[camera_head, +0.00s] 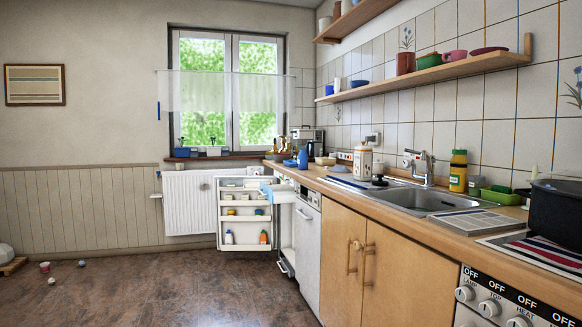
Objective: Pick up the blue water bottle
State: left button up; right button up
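Neither of my grippers is in view.
The fridge door stands open at the far end of the counter. An orange bottle (263,238) is in its lower rack. A sink (430,198) and a dark pot (556,212) are on the right. Small objects, including a cup (45,267), lie on the left floor; the middle floor is clear.

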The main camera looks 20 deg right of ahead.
aim_at(303, 161)
jog(key=i+u, duration=0.2)
jog(key=i, duration=3.2)
jog(key=i+z, duration=0.2)
jog(key=i, duration=0.25)
jog(key=i+j+z, duration=0.15)
jog(key=i, duration=0.25)
jog(key=i+j+z, duration=0.2)
jog(key=i, duration=0.25)
jog(key=i+j+z, duration=0.2)
jog(key=i, duration=0.2)
